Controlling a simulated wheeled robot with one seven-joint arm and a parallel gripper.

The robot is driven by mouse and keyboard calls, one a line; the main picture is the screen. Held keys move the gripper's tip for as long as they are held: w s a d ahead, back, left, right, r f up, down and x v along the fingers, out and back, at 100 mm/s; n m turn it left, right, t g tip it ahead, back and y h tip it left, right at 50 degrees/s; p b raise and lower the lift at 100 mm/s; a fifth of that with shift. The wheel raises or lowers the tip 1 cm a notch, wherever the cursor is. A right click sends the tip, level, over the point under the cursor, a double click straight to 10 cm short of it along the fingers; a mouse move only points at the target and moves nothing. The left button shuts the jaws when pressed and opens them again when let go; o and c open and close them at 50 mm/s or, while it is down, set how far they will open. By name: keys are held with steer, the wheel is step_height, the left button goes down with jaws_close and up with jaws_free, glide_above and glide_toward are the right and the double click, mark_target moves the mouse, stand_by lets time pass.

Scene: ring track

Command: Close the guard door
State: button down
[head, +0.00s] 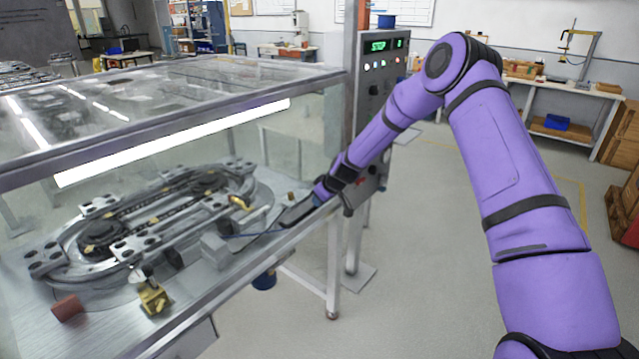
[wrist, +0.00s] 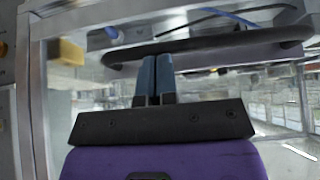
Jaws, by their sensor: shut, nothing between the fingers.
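The guard is a metal-framed box with clear panels (head: 305,125) around the ring track (head: 150,215). I cannot tell which panel is the guard door or how far it stands open. A long dark bar with rounded ends, like a door handle (wrist: 215,46), crosses the top of the wrist view. My gripper (wrist: 155,62) is shut and empty, its two fingers side by side with their tips at the bar. I cannot tell whether they touch it. In the head view my gripper (head: 315,198) is at the guard's right front corner, its fingertips hard to make out.
A control box (head: 380,80) with a green STOP display stands on the post (head: 350,75) right behind my gripper. A brass-coloured block (head: 153,298) and a reddish block (head: 68,308) sit on the machine table. Open floor (head: 425,270) lies to the right.

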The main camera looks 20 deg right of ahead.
steer(key=shift+f, duration=1.2)
steer(key=shift+s+f, duration=0.1)
